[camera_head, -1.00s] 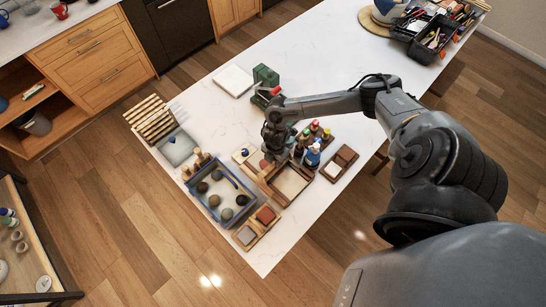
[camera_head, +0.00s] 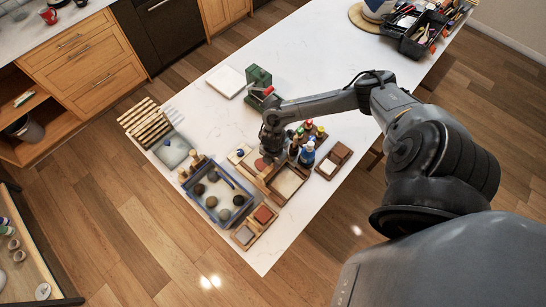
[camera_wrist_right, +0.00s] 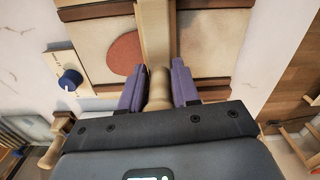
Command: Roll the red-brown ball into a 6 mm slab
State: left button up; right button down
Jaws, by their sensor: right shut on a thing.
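A flat red-brown clay piece (camera_wrist_right: 124,53) with a rounded outline lies on a pale, wood-edged board (camera_wrist_right: 103,40) in the right wrist view. Its right edge meets a wooden rolling pin (camera_wrist_right: 155,32), which covers what lies beneath. The clay also shows in the head view (camera_head: 261,164), just below my right gripper (camera_head: 270,152). My right gripper's purple fingers (camera_wrist_right: 158,88) are shut on the pin's rounded wooden handle. I cannot tell the clay's thickness. My left gripper is in neither current view.
A small panel with a blue knob (camera_wrist_right: 69,80) sits left of the board. A blue-rimmed crate (camera_head: 213,193) with several balls stands lower left. Several bottles (camera_head: 307,154) stand close on the right.

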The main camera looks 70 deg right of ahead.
jog(key=shift+w+d+f, duration=0.15)
jog(key=shift+w+d, duration=0.05)
jog(key=shift+w, duration=0.6)
jog(key=shift+w+d+b, duration=0.2)
jog(key=shift+w+b, duration=0.35)
jog(key=shift+w, duration=0.2)
